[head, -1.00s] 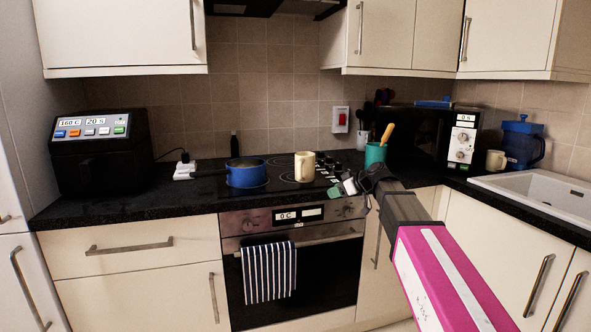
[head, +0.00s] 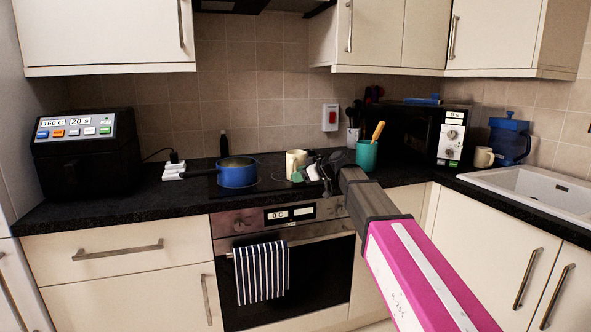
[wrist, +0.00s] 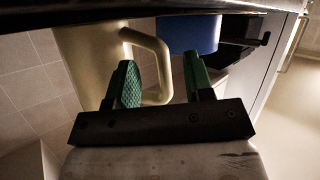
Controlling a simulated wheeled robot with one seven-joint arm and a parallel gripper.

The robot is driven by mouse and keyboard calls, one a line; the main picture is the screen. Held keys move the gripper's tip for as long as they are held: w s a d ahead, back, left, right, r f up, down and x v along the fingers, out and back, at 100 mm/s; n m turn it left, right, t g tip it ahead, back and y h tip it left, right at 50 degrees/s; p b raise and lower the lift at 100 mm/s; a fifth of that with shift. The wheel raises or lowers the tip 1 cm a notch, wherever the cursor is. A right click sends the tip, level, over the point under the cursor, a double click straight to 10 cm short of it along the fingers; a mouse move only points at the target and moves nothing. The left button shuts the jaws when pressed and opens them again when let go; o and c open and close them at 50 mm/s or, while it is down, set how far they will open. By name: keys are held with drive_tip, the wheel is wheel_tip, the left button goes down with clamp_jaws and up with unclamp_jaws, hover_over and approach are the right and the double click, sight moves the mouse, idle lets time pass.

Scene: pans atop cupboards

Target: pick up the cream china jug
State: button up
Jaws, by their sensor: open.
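The cream china jug (head: 292,159) stands on the hob, just right of the blue pan, partly covered by my gripper. In the wrist view the jug (wrist: 88,62) is large at upper left, with its handle (wrist: 163,62) facing right. My gripper (head: 307,172) is at the jug's right side in the head view. It is open, with green finger pads. In the wrist view the handle shows in the gap between the fingers (wrist: 163,85), nearer the left one. I cannot tell whether a finger touches it.
The blue pan (head: 238,173) stands close left of the jug. A teal pot (head: 367,156) with a wooden-handled utensil stands to the right, close to my arm. Another cream mug (head: 483,157) is beside the microwave (head: 425,138).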

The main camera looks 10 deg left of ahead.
drive_tip(key=x, duration=0.4)
drive_tip(key=shift+s+r, duration=0.1)
drive_tip(key=shift+r, duration=0.05)
clamp_jaws()
